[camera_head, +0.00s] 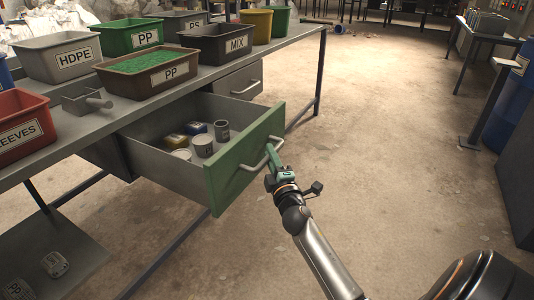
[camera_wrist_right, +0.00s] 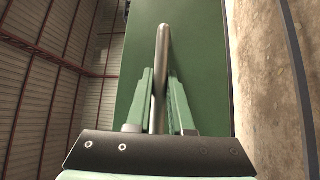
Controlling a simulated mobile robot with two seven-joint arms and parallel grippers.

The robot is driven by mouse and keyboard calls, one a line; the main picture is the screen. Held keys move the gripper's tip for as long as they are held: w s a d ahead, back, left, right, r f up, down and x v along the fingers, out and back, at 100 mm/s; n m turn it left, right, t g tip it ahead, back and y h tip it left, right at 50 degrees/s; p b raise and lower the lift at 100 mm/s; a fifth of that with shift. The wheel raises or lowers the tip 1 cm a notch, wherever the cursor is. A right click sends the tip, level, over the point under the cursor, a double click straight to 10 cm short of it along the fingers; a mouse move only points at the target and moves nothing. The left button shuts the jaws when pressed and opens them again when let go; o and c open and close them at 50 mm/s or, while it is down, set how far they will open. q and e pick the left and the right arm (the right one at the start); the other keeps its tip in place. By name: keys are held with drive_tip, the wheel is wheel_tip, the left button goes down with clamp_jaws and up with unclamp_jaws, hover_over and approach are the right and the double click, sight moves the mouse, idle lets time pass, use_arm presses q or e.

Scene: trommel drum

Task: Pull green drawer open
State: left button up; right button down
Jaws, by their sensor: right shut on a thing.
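The green drawer (camera_head: 240,168) stands pulled well out from under the workbench, its green front facing right. Inside it lie several small cans and boxes. Its silver bar handle (camera_head: 263,160) runs across the front. My left gripper is not in view.
The workbench (camera_head: 125,92) carries several labelled bins, including a brown PP bin (camera_head: 150,90) and a red bin (camera_head: 15,130). A second drawer (camera_head: 240,83), grey, is shut. The concrete floor to the right is clear up to a side table (camera_head: 490,52) and blue barrels (camera_head: 505,110).

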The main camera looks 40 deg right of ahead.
idle(0.3)
drive_tip(key=c, duration=0.8)
unclamp_jaws()
drive_tip(key=shift+s, duration=0.1)
drive_tip(key=b+v, duration=0.1)
drive_tip(key=v, duration=1.1)
drive_tip(key=shift+s, duration=0.15)
drive_tip(key=shift+a, duration=0.15)
